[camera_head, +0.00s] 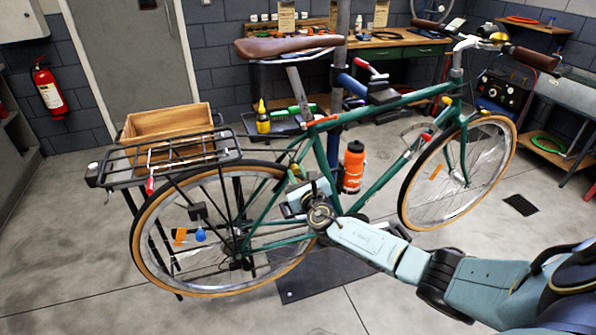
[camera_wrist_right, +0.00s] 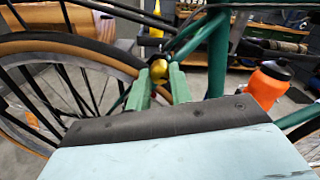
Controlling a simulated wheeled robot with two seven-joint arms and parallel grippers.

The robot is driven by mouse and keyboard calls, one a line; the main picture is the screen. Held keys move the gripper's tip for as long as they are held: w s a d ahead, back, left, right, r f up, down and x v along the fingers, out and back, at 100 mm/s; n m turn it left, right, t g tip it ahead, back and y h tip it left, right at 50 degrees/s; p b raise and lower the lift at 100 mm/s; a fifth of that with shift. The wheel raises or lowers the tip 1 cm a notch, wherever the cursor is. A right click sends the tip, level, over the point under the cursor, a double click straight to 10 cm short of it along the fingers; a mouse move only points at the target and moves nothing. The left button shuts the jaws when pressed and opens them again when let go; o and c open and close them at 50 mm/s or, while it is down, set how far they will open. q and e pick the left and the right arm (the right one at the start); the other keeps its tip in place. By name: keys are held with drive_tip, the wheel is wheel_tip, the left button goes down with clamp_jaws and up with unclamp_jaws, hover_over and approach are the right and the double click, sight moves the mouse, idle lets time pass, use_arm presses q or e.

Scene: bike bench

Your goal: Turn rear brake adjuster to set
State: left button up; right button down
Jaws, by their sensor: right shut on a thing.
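The green bicycle (camera_head: 390,108) stands upright on the workshop stand. The rear brake adjuster, a small gold-yellow knob (camera_wrist_right: 158,70), sits by the frame tubes above the rear wheel. It also shows as a small yellow spot in the head view (camera_head: 296,171). My right gripper (camera_wrist_right: 159,80) reaches in from the right, its two greenish fingers closed around the knob. In the head view the right gripper (camera_head: 300,184) is beside the rear tyre, its fingertips too small to make out clearly. The knob's lower part is hidden by the fingers. My left gripper does not show.
The rear wheel (camera_head: 148,245) and black rack (camera_head: 108,172) with a wooden crate (camera_head: 170,120) are left of the gripper. An orange bottle (camera_head: 353,168) is close on its right. A tool bench (camera_head: 415,50) stands behind. The floor in front is clear.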

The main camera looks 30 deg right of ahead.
drive_tip(key=n+p, duration=0.2)
drive_tip(key=n, duration=0.2)
drive_tip(key=shift+r+n, duration=0.1)
drive_tip(key=shift+n, duration=0.2)
drive_tip(key=n+p, duration=0.2)
drive_tip(key=n, duration=0.3)
drive_tip(key=shift+n, duration=0.4)
drive_tip(key=shift+p, duration=0.35)
drive_tip(key=c, duration=1.3)
unclamp_jaws()
drive_tip(key=shift+o, duration=0.2)
drive_tip(key=p+v, duration=0.3)
drive_tip(key=v, duration=1)
drive_tip(key=shift+s+p, duration=0.2)
drive_tip(key=shift+p, duration=0.15)
